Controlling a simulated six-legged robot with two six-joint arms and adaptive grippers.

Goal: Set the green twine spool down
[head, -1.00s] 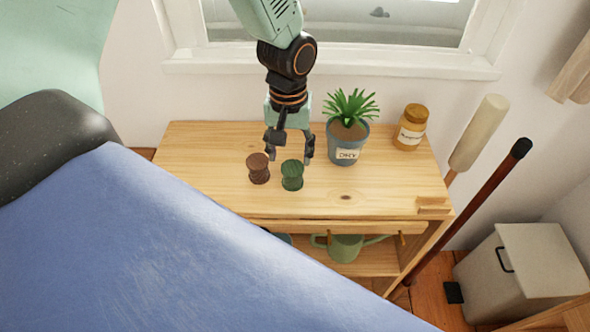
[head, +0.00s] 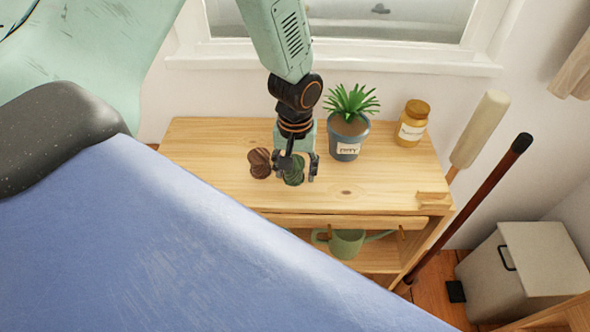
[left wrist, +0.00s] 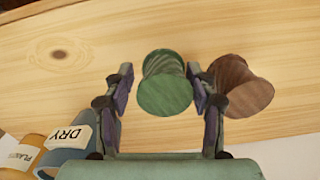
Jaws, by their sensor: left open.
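The green twine spool (head: 293,172) stands upright on the wooden table (head: 220,180). My left gripper (head: 297,165) is down around it, open, with one finger on each side. In the left wrist view the green spool (left wrist: 165,90) sits between the open fingers of the left gripper (left wrist: 160,78). A gap shows on its left side; the right finger looks closer to it. A brown spool (head: 260,162) stands just left of it in the head view. In the left wrist view the brown spool (left wrist: 240,85) is just outside the right finger. My right gripper is not in view.
A potted plant (head: 346,140) labelled DRY and an amber jar (head: 412,124) stand to the right on the tabletop. A green watering can (head: 347,243) is on the shelf below. The table's right front is mostly clear.

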